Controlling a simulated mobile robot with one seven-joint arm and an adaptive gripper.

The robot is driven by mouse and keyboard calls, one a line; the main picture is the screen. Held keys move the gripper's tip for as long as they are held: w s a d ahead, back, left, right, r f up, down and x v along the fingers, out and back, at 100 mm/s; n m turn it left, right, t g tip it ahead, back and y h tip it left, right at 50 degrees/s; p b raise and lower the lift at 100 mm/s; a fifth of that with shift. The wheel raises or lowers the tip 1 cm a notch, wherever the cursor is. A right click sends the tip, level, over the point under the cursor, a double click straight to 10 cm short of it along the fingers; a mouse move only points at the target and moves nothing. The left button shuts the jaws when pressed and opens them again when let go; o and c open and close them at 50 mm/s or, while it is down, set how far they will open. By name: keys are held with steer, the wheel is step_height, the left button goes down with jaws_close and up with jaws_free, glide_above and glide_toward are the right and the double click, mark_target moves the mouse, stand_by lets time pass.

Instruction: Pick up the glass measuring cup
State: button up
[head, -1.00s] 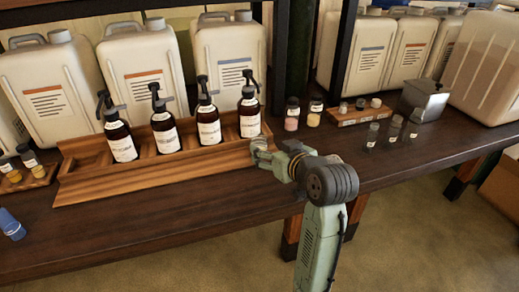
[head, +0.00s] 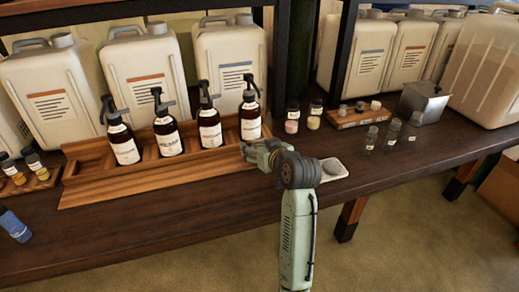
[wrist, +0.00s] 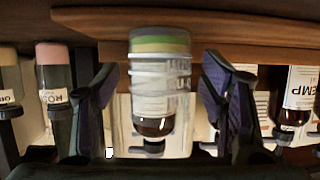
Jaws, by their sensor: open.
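A clear glass measuring cup with pale markings (wrist: 160,80) stands between my gripper's fingers in the wrist view, which shows the scene upside down. Yellow and green bands show near its base, and a brown bottle shows through it. My gripper (wrist: 161,100) is open, with one dark finger on each side of the cup and visible gaps on both sides. In the head view my gripper (head: 251,152) is at the right end of the wooden bottle rack, and the cup cannot be made out there.
Several brown pump bottles (head: 210,132) stand in the wooden rack (head: 120,183) just left of my gripper. Small jars (head: 292,120) stand behind it to the right. A small white pad with a grey round top (head: 345,174) lies right of my wrist. The front table strip is mostly clear.

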steer(key=c, duration=1.4)
steer(key=shift+c, duration=0.2)
